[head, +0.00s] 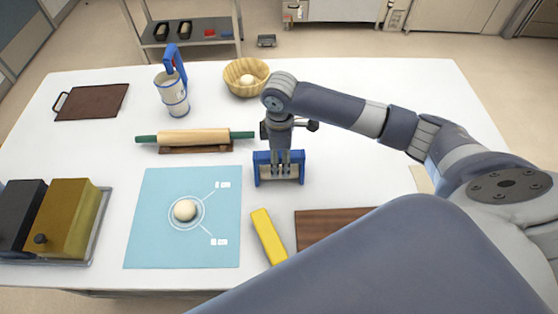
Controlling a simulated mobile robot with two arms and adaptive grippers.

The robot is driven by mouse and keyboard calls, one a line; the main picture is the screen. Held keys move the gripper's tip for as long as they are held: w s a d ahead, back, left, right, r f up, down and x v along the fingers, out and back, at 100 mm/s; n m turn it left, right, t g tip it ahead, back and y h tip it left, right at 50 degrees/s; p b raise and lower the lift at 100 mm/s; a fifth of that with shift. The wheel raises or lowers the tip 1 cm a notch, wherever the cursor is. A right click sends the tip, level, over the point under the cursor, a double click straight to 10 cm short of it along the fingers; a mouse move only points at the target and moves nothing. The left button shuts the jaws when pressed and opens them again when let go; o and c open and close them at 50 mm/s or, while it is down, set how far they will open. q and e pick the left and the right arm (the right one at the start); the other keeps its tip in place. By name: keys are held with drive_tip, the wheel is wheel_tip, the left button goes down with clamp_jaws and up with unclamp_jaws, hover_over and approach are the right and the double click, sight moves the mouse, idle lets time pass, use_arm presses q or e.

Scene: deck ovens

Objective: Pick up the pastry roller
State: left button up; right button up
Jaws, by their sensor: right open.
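A wooden rolling pin (192,136) with dark green handles lies on a low brown rest, left of the middle of the white table. A small blue-framed tool (264,160), which may be the pastry roller, stands right of the blue mat. My right gripper (282,168) points straight down at this tool, with its open fingers overlapping the middle of the frame. The fingers hide part of the tool, and I cannot tell whether they touch it. My left gripper is out of view.
A blue mat (150,225) carries a dough ball (184,210). A yellow block (268,236) and a brown board (318,225) lie near my right arm. A bowl (234,85), a blue-handled cup (174,100) and a dark board (92,102) are farther back. Boxes (66,222) stand left.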

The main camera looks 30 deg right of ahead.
wheel_tip(320, 180, down, 2)
drive_tip(key=shift+s+a+f+p, duration=0.15)
drive_tip(key=shift+f+p, duration=0.05)
drive_tip(key=shift+p, duration=0.15)
drive_tip(key=shift+f, duration=0.5)
drive_tip(key=c, duration=1.2)
drive_tip(key=shift+c, duration=0.2)
